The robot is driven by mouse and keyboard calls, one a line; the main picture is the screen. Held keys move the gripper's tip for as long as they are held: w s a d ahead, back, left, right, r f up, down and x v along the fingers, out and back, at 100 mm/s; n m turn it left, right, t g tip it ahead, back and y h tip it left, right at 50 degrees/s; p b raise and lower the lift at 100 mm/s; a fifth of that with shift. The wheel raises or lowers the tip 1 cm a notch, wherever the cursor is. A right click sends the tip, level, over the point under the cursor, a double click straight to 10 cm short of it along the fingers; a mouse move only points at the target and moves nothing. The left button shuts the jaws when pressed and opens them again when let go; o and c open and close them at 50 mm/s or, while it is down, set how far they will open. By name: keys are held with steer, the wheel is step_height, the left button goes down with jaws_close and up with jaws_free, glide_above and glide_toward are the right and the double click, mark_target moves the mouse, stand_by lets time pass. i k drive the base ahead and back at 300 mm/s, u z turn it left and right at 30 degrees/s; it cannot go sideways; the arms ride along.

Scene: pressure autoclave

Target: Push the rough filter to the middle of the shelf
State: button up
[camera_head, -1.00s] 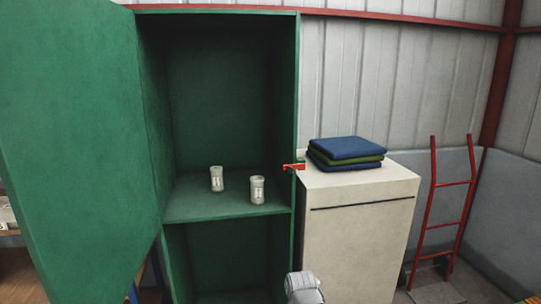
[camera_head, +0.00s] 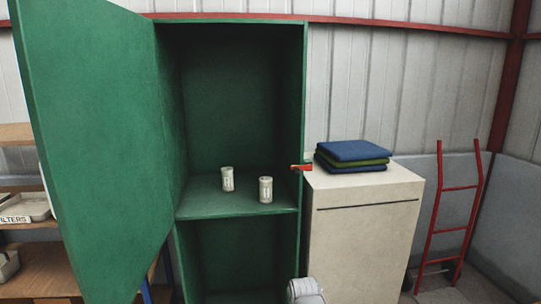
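Two small pale cylinders with markings stand upright on the shelf (camera_head: 205,207) inside the open green cabinet. The left cylinder (camera_head: 227,179) is a little farther back, near the shelf's middle. The right cylinder (camera_head: 265,190) stands nearer the front edge and right of the middle. I cannot tell which of them is the rough filter. A light grey rounded part of my arm shows at the bottom edge, below the shelf and right of the cabinet opening. My gripper's fingers are not in view.
The green cabinet door (camera_head: 95,140) stands open on the left. A red latch (camera_head: 301,167) sticks out at the cabinet's right edge. A tray labelled FILTERS (camera_head: 28,207) lies at far left.

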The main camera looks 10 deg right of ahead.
mark_target(265, 181)
steer(key=u, duration=0.1)
steer(key=i, duration=0.95)
steer(key=z, duration=0.05)
